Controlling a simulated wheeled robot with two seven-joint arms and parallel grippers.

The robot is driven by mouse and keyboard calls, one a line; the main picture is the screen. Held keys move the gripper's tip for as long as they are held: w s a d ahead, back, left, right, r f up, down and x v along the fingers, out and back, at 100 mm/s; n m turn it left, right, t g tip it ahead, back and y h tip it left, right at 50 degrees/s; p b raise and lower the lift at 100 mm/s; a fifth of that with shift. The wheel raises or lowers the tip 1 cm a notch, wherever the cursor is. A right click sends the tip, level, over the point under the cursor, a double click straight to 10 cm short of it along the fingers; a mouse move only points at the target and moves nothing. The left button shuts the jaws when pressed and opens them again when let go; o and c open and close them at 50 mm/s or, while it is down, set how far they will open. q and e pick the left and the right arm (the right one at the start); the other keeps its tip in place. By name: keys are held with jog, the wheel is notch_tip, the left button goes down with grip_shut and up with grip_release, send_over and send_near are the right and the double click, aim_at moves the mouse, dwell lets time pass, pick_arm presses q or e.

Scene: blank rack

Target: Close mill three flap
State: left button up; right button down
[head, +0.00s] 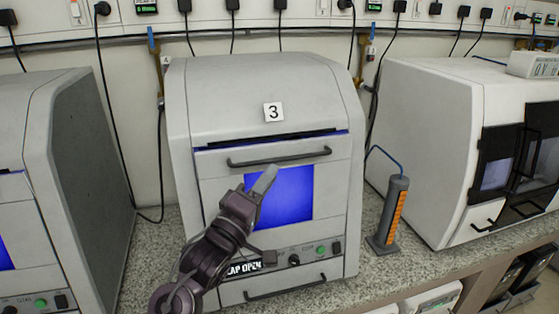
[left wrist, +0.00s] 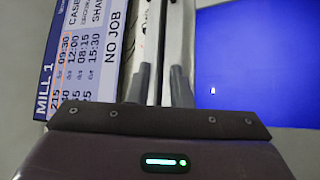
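Mill three (head: 270,95) is the grey machine in the middle of the head view, marked with a "3" label. Its flap (head: 215,185) has a dark bar handle (head: 280,158) and a blue window (head: 290,195). A dark gap with a blue edge runs along the flap's top. The display (head: 243,269) below, partly hidden by my arm, reads "...LAP OPEN". My left gripper (head: 266,179) is in front of the flap, fingertips just below the handle; contact cannot be told. In the left wrist view, its fingers (left wrist: 160,70) stand a little apart, beside the blue window (left wrist: 255,60). My right gripper is not in view.
Another grey mill (head: 75,150) stands at the left and a white machine (head: 435,140) at the right. A grey and orange column (head: 394,212) stands on the speckled counter right of mill three. A lower bar handle (head: 285,288) crosses mill three's base. Cables hang behind.

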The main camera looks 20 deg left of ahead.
pick_arm(q)
jog(key=p+x, duration=0.1)
jog(key=x, duration=0.4)
grip_shut()
